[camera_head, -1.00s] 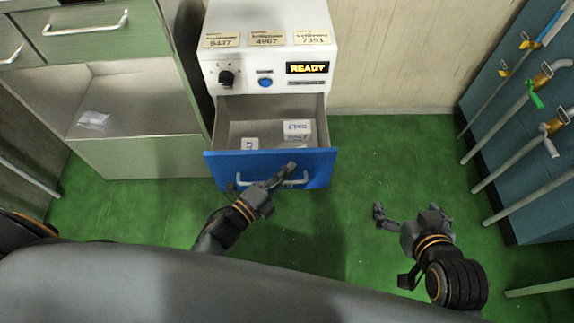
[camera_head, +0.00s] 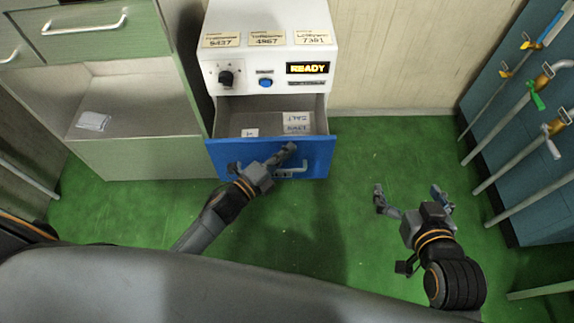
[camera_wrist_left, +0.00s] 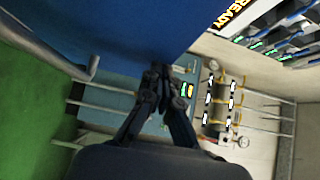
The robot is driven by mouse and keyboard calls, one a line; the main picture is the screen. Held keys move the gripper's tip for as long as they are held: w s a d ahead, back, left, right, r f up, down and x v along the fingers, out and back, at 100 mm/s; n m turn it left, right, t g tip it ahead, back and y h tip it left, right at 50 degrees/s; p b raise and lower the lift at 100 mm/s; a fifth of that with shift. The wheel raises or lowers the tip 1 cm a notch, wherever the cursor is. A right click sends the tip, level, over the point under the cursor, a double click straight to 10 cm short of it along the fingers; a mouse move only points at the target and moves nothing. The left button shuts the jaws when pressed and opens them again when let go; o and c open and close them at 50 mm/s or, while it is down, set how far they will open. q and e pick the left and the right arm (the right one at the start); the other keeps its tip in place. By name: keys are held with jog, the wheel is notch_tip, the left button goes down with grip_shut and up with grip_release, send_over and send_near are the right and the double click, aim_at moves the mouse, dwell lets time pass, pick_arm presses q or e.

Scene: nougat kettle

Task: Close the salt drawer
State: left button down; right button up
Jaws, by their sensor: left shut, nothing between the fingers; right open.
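The salt drawer (camera_head: 318,158) has a blue front with a pale bar handle and stands partly open below the white dispenser cabinet (camera_head: 268,50). Labelled salt packs (camera_head: 297,122) lie inside it. My left gripper (camera_head: 290,148) is shut and empty, its fingertips at the upper part of the blue front, above the handle. In the left wrist view, the shut fingers (camera_wrist_left: 160,75) are close against the blue front (camera_wrist_left: 130,25); I cannot tell exact contact. My right gripper (camera_head: 410,192) is open and empty over the green floor, to the right of the drawer.
A grey-green cabinet (camera_head: 130,155) with an open shelf holding a white packet (camera_head: 93,121) stands left of the dispenser. Pipes with coloured valves (camera_head: 535,92) line a blue unit on the right. The green floor (camera_head: 380,145) between is clear.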

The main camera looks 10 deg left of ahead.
pick_arm(q)
jog(key=w+a+b, duration=0.2)
jog(key=w, duration=0.6)
jog(key=w+a+b, duration=0.3)
jog(key=w, duration=0.5)
jog(key=shift+r, duration=0.2)
pick_arm(e)
notch_tip(320, 180, up, 20)
jog(key=s+a+t+y, duration=0.1)
jog(key=t+y, duration=0.3)
jog(key=t, duration=0.9)
jog(key=shift+s+a+r+n+y, duration=0.15)
jog(key=shift+a+r+n+y, duration=0.2)
jog(key=shift+a, duration=0.5)
